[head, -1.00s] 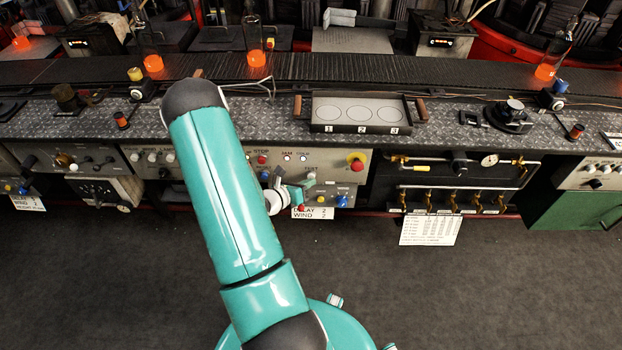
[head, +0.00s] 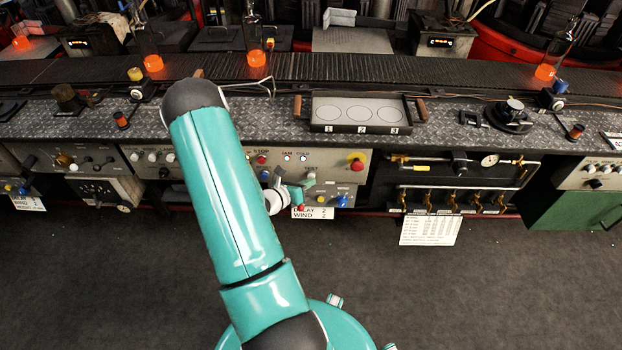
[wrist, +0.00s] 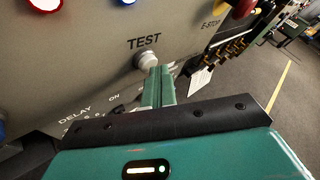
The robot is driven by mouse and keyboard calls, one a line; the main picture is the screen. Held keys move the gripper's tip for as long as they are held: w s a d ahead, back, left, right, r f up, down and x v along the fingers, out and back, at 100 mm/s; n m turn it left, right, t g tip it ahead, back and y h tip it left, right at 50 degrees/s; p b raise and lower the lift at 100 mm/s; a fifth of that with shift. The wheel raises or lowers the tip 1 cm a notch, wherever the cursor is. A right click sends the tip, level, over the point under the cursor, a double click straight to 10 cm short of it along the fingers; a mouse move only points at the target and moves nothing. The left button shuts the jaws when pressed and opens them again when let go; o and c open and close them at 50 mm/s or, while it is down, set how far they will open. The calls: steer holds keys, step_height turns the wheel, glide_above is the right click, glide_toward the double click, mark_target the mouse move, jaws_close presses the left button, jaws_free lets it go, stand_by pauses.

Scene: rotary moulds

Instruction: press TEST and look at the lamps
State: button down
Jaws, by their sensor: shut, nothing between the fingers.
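The TEST button (wrist: 146,60) is a pale round button on the grey panel (wrist: 80,65), just under its TEST label, in the wrist view. My gripper (wrist: 160,70) is shut and empty. Its fingertips are right at the button and overlap its lower edge in the picture; I cannot tell whether they touch it. In the head view my gripper (head: 292,190) is in front of the panel (head: 335,160), below two small lamps marked JAM (head: 287,157) and COLD (head: 304,157). Both look pale; I cannot tell surely whether they are lit. My arm hides part of the panel.
A red E-STOP knob (head: 357,161) sits at the panel's right end. Blue and yellow buttons and a DELAY/WIND card (head: 312,212) are low on the panel. A tray with spots 1, 2, 3 (head: 361,129) lies on the bench. Pipework (head: 460,170) stands to the right.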

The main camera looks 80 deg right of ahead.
steer(key=shift+a, duration=0.1)
steer(key=shift+s+a, duration=0.2)
steer(key=shift+a, duration=0.5)
steer(key=shift+a, duration=0.1)
steer(key=a, duration=0.2)
steer(key=s+a, duration=0.1)
steer(key=a, duration=0.1)
steer(key=shift+a, duration=0.4)
stand_by(0.5)
